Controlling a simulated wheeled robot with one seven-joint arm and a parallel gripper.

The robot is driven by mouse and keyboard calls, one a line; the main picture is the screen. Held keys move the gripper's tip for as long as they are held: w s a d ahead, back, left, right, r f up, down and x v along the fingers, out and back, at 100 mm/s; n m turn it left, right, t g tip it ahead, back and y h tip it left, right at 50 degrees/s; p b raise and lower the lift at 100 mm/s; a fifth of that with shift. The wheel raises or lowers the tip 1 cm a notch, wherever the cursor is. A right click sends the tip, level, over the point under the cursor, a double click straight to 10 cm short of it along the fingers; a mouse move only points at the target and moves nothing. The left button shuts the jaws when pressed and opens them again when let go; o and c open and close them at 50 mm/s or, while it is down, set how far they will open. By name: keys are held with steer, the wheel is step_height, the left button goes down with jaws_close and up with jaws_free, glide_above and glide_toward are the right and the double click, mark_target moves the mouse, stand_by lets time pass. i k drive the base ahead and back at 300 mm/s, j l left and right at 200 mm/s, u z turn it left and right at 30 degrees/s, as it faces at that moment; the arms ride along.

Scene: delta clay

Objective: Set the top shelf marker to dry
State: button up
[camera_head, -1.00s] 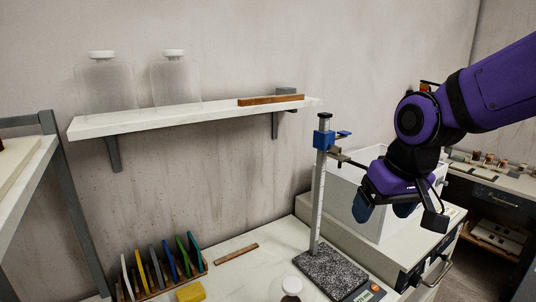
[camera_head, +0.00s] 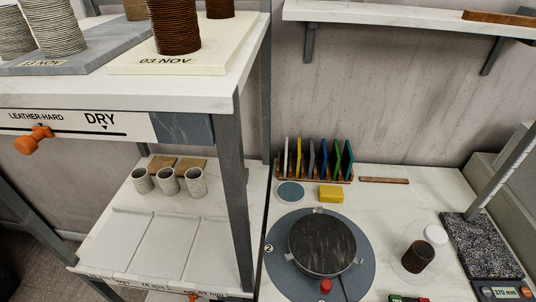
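The top shelf marker is an orange slider knob (camera_head: 34,139) on the label strip (camera_head: 75,124) along the front edge of the rack's top shelf (camera_head: 215,85). The strip reads LEATHER-HARD at left and DRY further right, each with a small arrow. The knob sits below and slightly left of the LEATHER-HARD arrow, well left of DRY. My gripper is out of view.
Tall ribbed cups stand on the top shelf, on a grey board (camera_head: 100,62) and a cream board (camera_head: 228,45) marked 03 NOV. Small cups (camera_head: 168,181) stand on the lower shelf (camera_head: 160,245). A turntable (camera_head: 322,248) and a dark cup (camera_head: 417,257) occupy the bench at right.

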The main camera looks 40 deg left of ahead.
mark_target(25, 144)
steer(key=u, duration=2.2)
